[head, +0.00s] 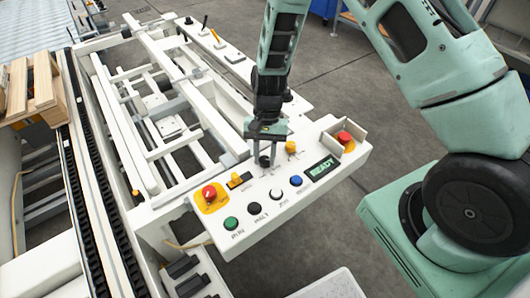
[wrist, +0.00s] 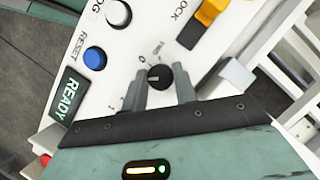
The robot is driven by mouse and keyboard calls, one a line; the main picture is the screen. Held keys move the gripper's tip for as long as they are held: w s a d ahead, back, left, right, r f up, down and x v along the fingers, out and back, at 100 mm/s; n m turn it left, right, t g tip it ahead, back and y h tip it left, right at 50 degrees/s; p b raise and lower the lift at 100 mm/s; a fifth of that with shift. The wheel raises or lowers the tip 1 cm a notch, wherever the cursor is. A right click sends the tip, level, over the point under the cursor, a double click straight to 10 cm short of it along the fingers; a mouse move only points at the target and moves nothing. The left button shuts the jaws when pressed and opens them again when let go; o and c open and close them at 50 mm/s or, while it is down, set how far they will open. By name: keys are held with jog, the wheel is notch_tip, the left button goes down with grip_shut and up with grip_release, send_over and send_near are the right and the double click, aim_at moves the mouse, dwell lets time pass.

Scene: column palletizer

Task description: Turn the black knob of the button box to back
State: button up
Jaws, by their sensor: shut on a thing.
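The button box (head: 300,215) is a white panel with buttons and a lit READY display. Its black knob (wrist: 160,77) is small and round with a light pointer line, and printed marks stand around it in the wrist view. My gripper (wrist: 159,84) is over the panel, with one finger on each side of the knob, shut on it. In the head view my gripper (head: 264,150) reaches down onto the knob from above, and the fingers partly hide the knob there.
Green, black, white and blue (head: 296,181) buttons line the front edge. A conveyor frame (head: 150,100) stands to the left.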

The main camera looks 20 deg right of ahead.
jog(key=shift+n, duration=0.5)
jog(key=o, duration=1)
jog(key=shift+c, duration=0.2)
jog(key=b+v, duration=0.1)
jog(key=v, duration=1.6)
jog(key=shift+a+r, duration=0.25)
jog(key=shift+r, duration=0.05)
jog(key=shift+w, duration=0.1)
